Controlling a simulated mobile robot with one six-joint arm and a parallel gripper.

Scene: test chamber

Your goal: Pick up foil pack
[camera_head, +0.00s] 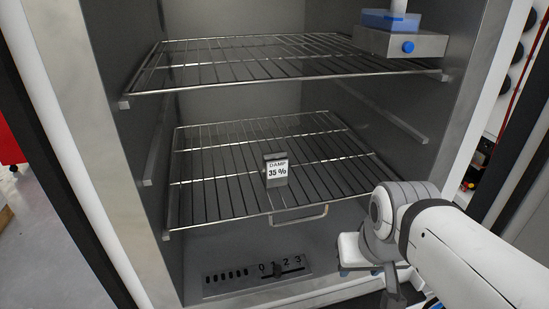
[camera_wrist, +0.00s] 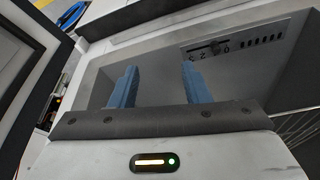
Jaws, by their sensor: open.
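I cannot make out a foil pack in either view. The only small item on the lower wire rack is a grey piece with a white label reading DAMP 35 % (camera_head: 277,171), standing near the rack's front middle. My gripper (camera_wrist: 158,68) is open, with two blue fingers apart and nothing between them. In the head view, it is at the lower right, in front of the chamber opening and below the lower rack, partly hidden by my arm. In the wrist view, the fingers point toward the chamber's lower part.
The lower wire rack (camera_head: 225,182) has a front handle (camera_head: 300,217). A slider panel (camera_head: 258,275) lies at the chamber bottom and shows in the wrist view (camera_wrist: 215,47). Side walls bound the opening.

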